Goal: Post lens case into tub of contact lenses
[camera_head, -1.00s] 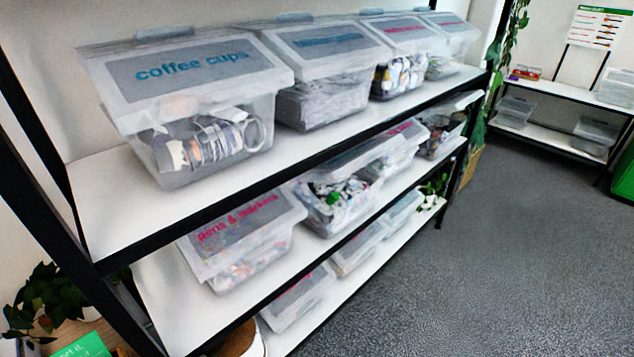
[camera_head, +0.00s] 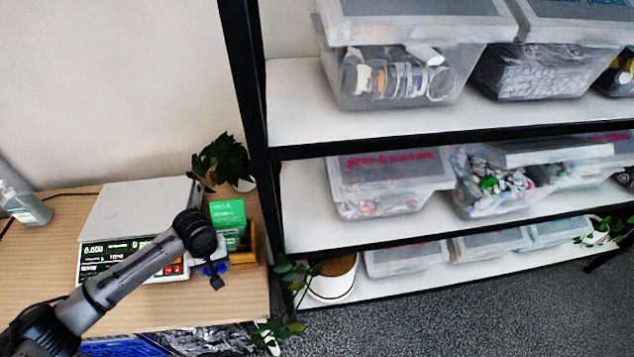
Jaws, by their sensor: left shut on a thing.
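My left arm comes in from the lower left. Its gripper (camera_head: 216,278) points down over the table's front right part and is shut on a small blue thing (camera_head: 213,268), which looks like the lens case; the wrist partly hides it. Clear lidded tubs stand on the shelves to the right, but I cannot tell which one is for contact lenses. A middle-shelf tub (camera_head: 392,205) has red lettering too blurred here to read. My right gripper is not in view.
A scale (camera_head: 140,210) sits on the wooden table (camera_head: 50,235) beside a green box (camera_head: 228,215) and a hand-gel bottle (camera_head: 25,206). A black shelf post (camera_head: 248,110) stands between table and shelves. A potted plant (camera_head: 333,280) sits on the bottom shelf.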

